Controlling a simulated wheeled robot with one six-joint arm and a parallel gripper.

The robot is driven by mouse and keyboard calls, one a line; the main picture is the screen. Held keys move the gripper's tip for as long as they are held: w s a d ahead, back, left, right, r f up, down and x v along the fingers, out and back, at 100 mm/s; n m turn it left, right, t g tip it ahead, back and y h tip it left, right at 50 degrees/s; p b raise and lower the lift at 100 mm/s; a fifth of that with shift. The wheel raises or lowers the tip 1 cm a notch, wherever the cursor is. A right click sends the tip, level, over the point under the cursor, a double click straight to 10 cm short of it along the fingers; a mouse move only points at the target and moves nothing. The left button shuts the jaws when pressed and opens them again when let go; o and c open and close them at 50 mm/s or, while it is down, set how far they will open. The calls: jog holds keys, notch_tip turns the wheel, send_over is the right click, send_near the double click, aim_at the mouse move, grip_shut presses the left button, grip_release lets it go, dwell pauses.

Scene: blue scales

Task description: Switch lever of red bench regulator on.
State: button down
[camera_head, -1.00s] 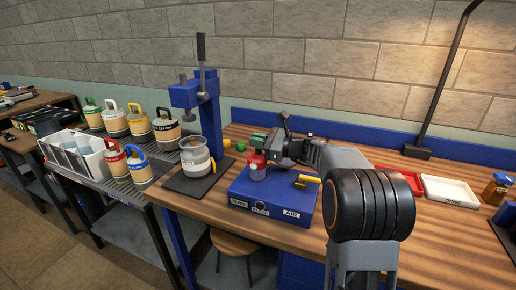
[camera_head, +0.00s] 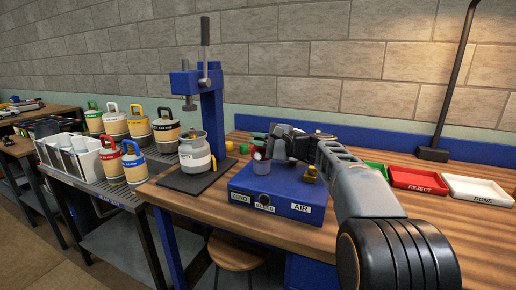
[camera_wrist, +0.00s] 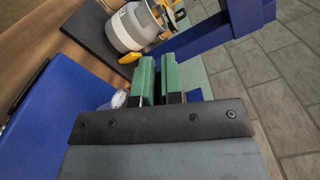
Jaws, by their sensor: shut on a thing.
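The red bench regulator (camera_head: 261,160) has a round pale gauge face and sits on top of the blue box (camera_head: 250,183). My gripper (camera_head: 262,139), with green finger pads, is at the top of the regulator. In the wrist view the two green fingers (camera_wrist: 159,84) are close together, with a narrow gap. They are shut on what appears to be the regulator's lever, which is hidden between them. A pale round part shows beside the left finger in the wrist view.
A blue press (camera_head: 212,105) with a grey canister (camera_head: 194,155) on its base stands to the left. A green ball (camera_head: 244,148) and a yellow ball (camera_head: 229,146) lie behind the box. Red (camera_head: 417,181) and white trays (camera_head: 478,190) are at right. The front right bench is bare.

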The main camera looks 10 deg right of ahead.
jog(key=shift+s+a+f+n+b, duration=0.1)
jog(key=shift+f+n+b, duration=0.2)
jog(key=shift+n+b, duration=0.25)
jog(key=c, duration=1.2)
grip_release()
jog(key=shift+c, duration=0.2)
jog(key=shift+f, duration=0.1)
